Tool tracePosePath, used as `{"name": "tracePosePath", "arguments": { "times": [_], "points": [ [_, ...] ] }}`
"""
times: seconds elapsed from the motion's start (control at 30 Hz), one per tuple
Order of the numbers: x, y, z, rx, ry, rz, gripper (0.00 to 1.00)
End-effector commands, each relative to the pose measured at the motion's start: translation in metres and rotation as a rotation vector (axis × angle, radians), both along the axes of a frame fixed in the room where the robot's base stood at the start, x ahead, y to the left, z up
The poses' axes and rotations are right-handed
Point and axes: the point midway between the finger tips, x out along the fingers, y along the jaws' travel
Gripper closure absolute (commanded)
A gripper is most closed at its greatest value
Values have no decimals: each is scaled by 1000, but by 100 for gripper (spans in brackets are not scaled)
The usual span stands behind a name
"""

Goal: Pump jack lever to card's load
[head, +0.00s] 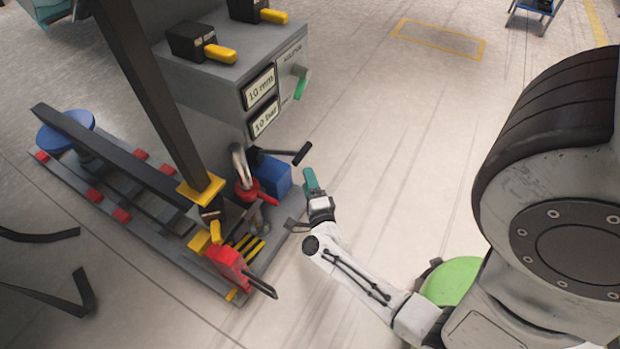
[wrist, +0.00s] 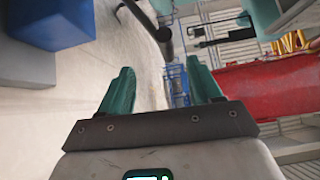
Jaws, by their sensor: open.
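A black lever with a dark grip (head: 302,153) sticks out to the right above the blue box (head: 277,174) beside the grey cabinet; I take it for the jack lever. My gripper (head: 309,181), with teal fingers, is just below and right of the lever's grip, seemingly apart from it. In the wrist view my gripper (wrist: 161,84) is open with nothing held between its fingers. A blue block (wrist: 50,22) shows at upper left there. Two cabinet displays read "10 mm" (head: 260,88) and "10 bar" (head: 265,117). I cannot make out a card with a load.
The grey cabinet (head: 225,100) carries yellow-handled switches (head: 220,53) and a green handle (head: 301,86). A red-handled part (head: 262,191) is left of my gripper, a red clamp-like part (head: 229,264) lower left. The floor (head: 400,130) to the right is clear.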

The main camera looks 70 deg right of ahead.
Motion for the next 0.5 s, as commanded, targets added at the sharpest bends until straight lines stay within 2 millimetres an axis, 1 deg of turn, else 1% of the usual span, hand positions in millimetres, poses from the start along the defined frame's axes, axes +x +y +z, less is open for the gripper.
{"name": "tracePosePath", "arguments": {
  "times": [0.03, 0.07, 0.17, 0.33, 0.4, 0.5],
  "points": [
    [-1, -4, -3, 18, 0, 0, 41],
    [-1, -7, -6, 35, 1, 0, 44],
    [-4, -21, -24, 137, -3, 15, 54],
    [-15, -48, -64, 404, -54, 53, 70],
    [-21, -55, -77, 517, -94, 73, 77],
    [-30, -63, -90, 674, -169, 104, 86]
  ]
}}
